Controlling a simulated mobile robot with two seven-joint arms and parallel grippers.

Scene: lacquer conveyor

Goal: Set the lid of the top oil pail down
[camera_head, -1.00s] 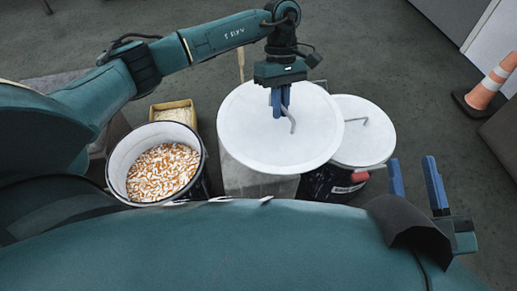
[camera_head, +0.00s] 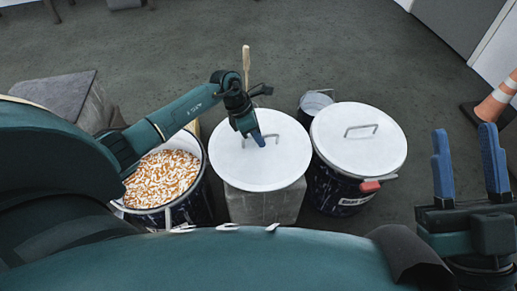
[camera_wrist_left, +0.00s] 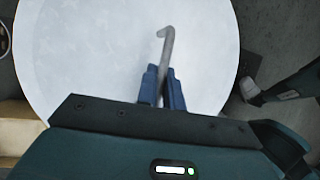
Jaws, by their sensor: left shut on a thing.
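My left gripper (camera_head: 261,139) is shut on the handle of a round white lid (camera_head: 240,172). In the left wrist view its blue fingers (camera_wrist_left: 163,78) close around the bent grey handle (camera_wrist_left: 166,45), and the lid (camera_wrist_left: 90,70) fills much of the picture. The lid looks level over a grey block (camera_head: 265,207); I cannot tell whether it touches the block's top, which is hidden. An open dark pail (camera_head: 204,195) full of orange and white pieces stands to the left, partly behind my left arm. My right gripper (camera_head: 467,140) is open and empty at the right.
A second dark pail (camera_head: 338,192) with its white lid (camera_head: 345,152) on stands right of the block. A small metal bucket (camera_head: 316,103) is behind it. A wooden handle (camera_head: 246,62) rises behind the held lid. An orange-white cone (camera_head: 497,98) stands far right.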

